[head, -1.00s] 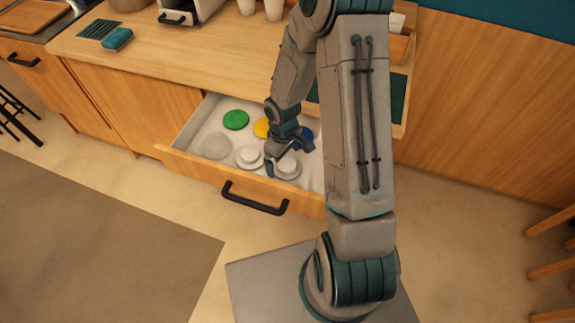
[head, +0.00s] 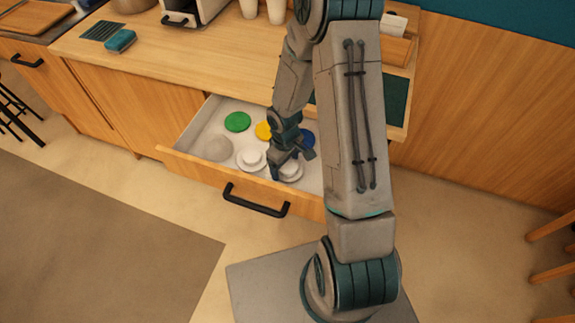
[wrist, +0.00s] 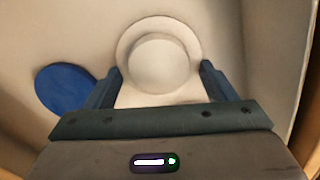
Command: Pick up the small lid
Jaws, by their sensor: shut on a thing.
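A white round lid with a raised round knob (wrist: 158,62) lies between the two fingers of my gripper (wrist: 160,76) in the wrist view. The fingers are at its two sides, and my gripper is shut on it. In the head view this white lid (head: 291,172) is at the front right of the open drawer, partly hidden by my gripper (head: 284,172). A second white lid (head: 252,158) of similar shape lies just to its left. I cannot tell whether the held lid is clear of the drawer floor.
The open drawer (head: 190,160) also holds a green disc (head: 237,122), a yellow disc (head: 263,130), a blue disc (head: 306,139) and a pale grey disc (head: 217,149). In the wrist view the blue disc (wrist: 65,88) is left of my gripper. Drawer walls are close by.

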